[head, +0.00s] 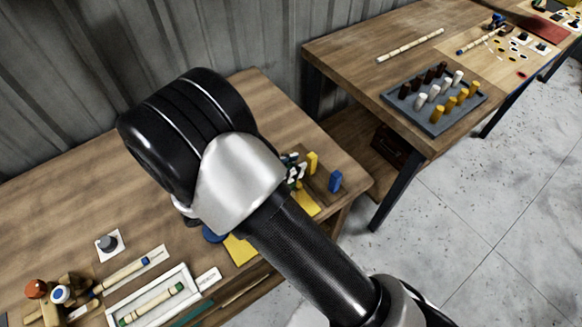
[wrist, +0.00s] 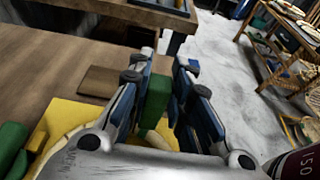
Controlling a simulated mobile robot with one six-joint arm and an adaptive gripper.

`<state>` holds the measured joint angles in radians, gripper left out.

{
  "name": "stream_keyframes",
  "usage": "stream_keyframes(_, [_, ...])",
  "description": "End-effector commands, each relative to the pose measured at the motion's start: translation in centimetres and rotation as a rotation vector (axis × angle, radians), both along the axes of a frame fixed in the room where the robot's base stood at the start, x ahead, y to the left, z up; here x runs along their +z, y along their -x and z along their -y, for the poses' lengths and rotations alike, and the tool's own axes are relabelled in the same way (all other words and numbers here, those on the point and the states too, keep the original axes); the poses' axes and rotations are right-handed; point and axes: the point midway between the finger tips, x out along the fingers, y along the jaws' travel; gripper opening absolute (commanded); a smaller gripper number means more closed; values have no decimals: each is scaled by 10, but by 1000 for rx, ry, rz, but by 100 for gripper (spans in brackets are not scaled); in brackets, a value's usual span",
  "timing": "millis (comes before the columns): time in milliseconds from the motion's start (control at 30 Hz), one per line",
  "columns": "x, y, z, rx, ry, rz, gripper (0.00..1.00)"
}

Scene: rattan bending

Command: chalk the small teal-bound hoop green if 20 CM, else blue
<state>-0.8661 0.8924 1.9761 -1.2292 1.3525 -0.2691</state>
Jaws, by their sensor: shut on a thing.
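My gripper (wrist: 158,95) is shut on an upright green chalk block (wrist: 155,101), held above the yellow sheet (wrist: 72,117). In the head view my arm covers most of the gripper, and the yellow sheet (head: 239,250) shows beside the arm. A blue block (head: 335,181) and a yellow block (head: 312,162) stand near the right end of the near bench. Pale curved pieces (wrist: 62,140) lie low on the sheet in the wrist view, beside a dark green piece (wrist: 12,145). I cannot tell whether these are the teal-bound hoop. No size marking is readable.
A white tray (head: 113,313) with a green-ended stick, a blue-ended rod (head: 125,272) and a wooden stand (head: 75,310) lie at the front left. A grey peg tray (head: 433,125) is on the second bench. A rattan rack (wrist: 292,75) stands at right in the wrist view.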

Motion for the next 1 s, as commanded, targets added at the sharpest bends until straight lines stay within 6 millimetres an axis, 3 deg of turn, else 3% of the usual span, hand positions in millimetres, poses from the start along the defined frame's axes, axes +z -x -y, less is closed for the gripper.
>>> stream_keyframes(500, [45, 0, 0, 0, 1, 1, 4])
stream_keyframes(1000, [46, 0, 0, 0, 1, 1, 4])
